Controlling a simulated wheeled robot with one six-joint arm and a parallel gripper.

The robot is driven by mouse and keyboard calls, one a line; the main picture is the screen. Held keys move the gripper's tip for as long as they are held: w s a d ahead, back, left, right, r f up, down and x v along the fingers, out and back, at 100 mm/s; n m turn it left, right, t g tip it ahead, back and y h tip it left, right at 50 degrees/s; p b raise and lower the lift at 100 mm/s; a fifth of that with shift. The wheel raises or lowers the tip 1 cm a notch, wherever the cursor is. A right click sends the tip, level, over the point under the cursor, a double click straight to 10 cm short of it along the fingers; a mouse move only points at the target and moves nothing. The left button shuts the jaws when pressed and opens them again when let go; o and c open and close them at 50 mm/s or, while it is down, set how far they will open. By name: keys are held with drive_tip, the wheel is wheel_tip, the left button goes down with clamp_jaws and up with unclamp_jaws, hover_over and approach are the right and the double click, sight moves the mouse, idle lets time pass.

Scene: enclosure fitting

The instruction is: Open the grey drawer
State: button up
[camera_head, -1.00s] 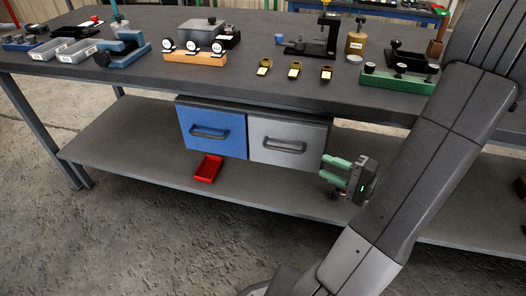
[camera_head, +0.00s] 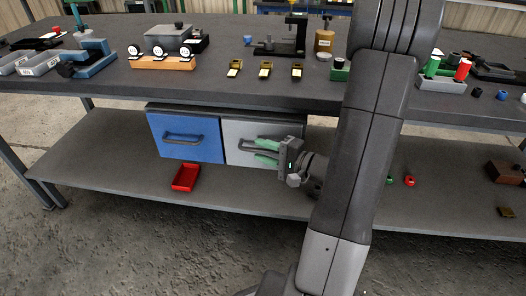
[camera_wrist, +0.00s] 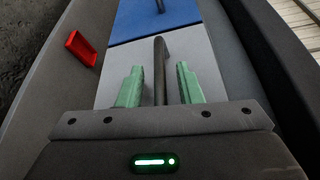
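The grey drawer (camera_head: 233,135) hangs under the bench top, to the right of the blue drawer (camera_head: 186,137), and looks shut. Its dark bar handle (camera_head: 248,149) runs across its front. My gripper (camera_head: 262,151) with green fingers is in front of the grey drawer at its handle. In the wrist view my gripper (camera_wrist: 157,85) is open, with one finger on each side of the handle (camera_wrist: 160,62). Gaps show between the handle and both fingers. The grey drawer front (camera_wrist: 197,55) fills the middle there. The drawer's right part is hidden by my gripper in the head view.
A red tray (camera_head: 186,177) lies on the lower shelf (camera_head: 120,165) below the blue drawer. The bench top (camera_head: 200,88) overhangs the drawers and carries several fixtures and small parts. Small red and green items lie on the shelf to the right of my arm.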

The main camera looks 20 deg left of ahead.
drive_tip(key=shift+a, duration=0.25)
clamp_jaws()
